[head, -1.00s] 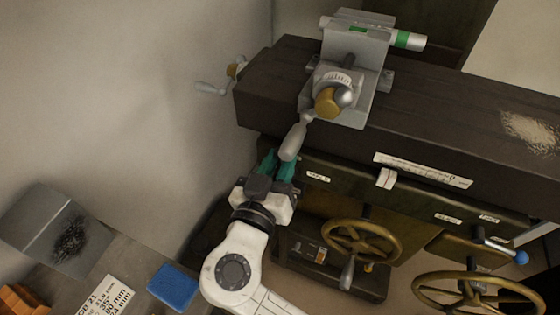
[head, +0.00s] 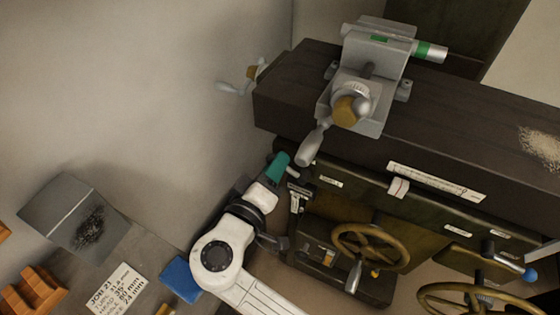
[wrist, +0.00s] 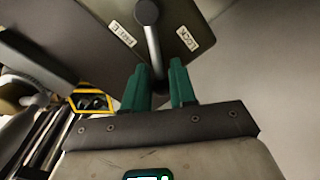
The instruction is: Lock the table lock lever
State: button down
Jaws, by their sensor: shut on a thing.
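The table lock lever (wrist: 153,45) shows in the wrist view as a thin grey rod running down from a round dark hub. Its lower end passes between the teal fingers of my gripper (wrist: 159,82), which are shut on it. The plate behind carries a LOCK label (wrist: 188,39) to the right of the rod and a FREE label (wrist: 119,33) to the left. The rod lies between the two labels. In the head view my gripper (head: 279,167) is at the left end of the machine's front, below the dark table; the lever there is mostly hidden.
The dark machine table (head: 285,95) carries a grey fixture with a crank handle (head: 312,145) hanging close to my gripper. A brass handwheel (head: 372,246) stands to the right. A blue block (head: 181,279) and a job card (head: 121,288) lie on the bench at lower left.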

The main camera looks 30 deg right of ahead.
jog(key=shift+w+a+f+n+p, duration=0.15)
jog(key=shift+f+n+p, duration=0.35)
jog(key=shift+n, duration=0.5)
jog(key=shift+w+a+f+n+p, duration=0.1)
jog(key=shift+f+n+p, duration=0.15)
jog(key=shift+f+n, duration=0.55)
jog(key=shift+w+a+f+n+p, duration=0.15)
jog(key=shift+f+n+p, duration=0.2)
jog(key=shift+n, duration=0.85)
jog(key=c, duration=1.2)
grip_release()
jog(key=b+v, duration=0.2)
jog(key=v, duration=0.8)
jog(key=shift+s+a+r, duration=0.1)
jog(key=shift+a, duration=0.25)
